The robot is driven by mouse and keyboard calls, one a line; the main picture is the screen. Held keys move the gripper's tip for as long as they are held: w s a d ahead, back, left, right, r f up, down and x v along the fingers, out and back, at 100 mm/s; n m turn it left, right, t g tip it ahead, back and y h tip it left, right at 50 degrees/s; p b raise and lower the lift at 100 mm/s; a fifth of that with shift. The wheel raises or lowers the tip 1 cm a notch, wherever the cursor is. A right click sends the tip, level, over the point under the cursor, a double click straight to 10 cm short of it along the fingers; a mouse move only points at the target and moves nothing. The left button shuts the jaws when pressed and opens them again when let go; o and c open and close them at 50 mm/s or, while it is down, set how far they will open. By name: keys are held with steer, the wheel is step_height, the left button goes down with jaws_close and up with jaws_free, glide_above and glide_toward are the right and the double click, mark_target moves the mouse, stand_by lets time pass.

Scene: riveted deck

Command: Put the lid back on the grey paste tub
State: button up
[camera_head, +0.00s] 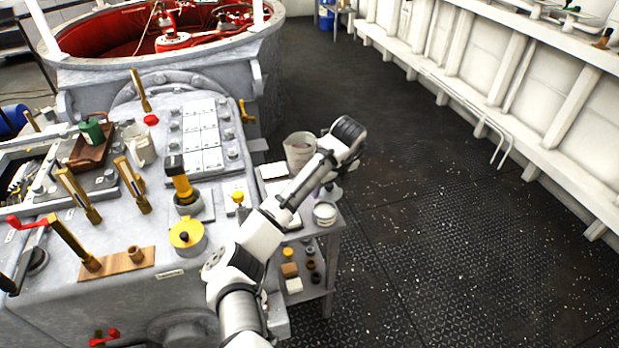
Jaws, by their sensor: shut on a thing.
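A small light-grey tub (324,216) stands upright on the grey side stand, just right of my forearm. Its round top faces up, but it is too small to tell what lies inside the rim. My gripper (331,186) hangs below my wrist, just above and slightly right of this tub. It is shut on a small pale thing (333,195), which looks like the lid; my arm partly hides it and the fingers. The held thing appears apart from the tub, though the gap is hard to judge.
A larger whitish bucket (299,152) stands behind my arm. The stand's lower shelf (307,290) holds several small blocks and rings. At left, a grey console (190,285) carries levers and a yellow-topped pot (187,236). The dark deck (430,230) to the right is clear.

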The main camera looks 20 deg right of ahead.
mark_target(327, 191)
steer(key=shift+w+a+f, duration=0.1)
steer(key=shift+w+a, duration=0.25)
steer(key=shift+a, duration=0.05)
step_height(327, 191, down, 4)
steer(key=b, duration=0.4)
steer(key=shift+f, duration=0.25)
steer(key=shift+f+b, duration=0.3)
steer(key=shift+f, duration=0.55)
steer(key=shift+p, duration=0.55)
steer(key=shift+f+p, duration=0.15)
steer(key=shift+p, duration=0.25)
stand_by(1.7)
steer(key=o, duration=1)
steer(key=shift+o, duration=0.4)
